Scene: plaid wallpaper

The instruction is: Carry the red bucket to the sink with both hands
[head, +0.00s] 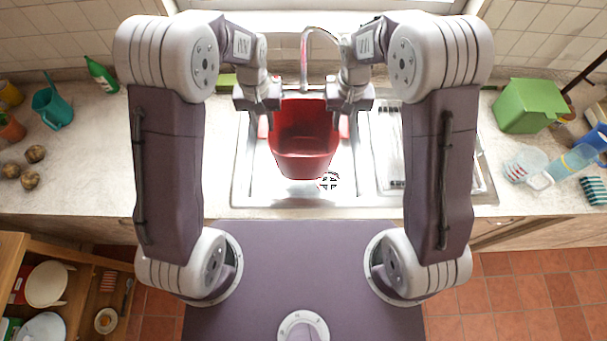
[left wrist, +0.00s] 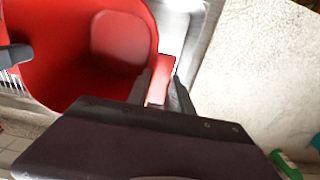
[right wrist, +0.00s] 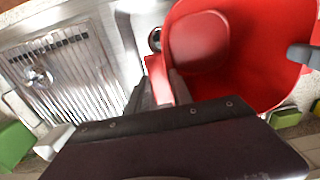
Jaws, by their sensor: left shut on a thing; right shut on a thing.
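The red bucket (head: 305,145) hangs between my two grippers over the sink basin (head: 258,185) in the head view. Its open mouth shows in the left wrist view (left wrist: 75,75) and the right wrist view (right wrist: 255,75), and it looks empty. My left gripper (head: 268,108) is shut on the bucket's left side tab (left wrist: 160,85). My right gripper (head: 342,108) is shut on the right side tab (right wrist: 158,80). The bucket looks tilted in the head view. I cannot tell whether its bottom touches the basin floor.
The faucet (head: 304,55) rises behind the bucket. A ribbed drainboard (head: 392,150) lies right of the basin. A green bin (head: 530,105) and plastic cups stand on the right counter. A green bottle (head: 101,75) and a teal jug (head: 52,108) are at left.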

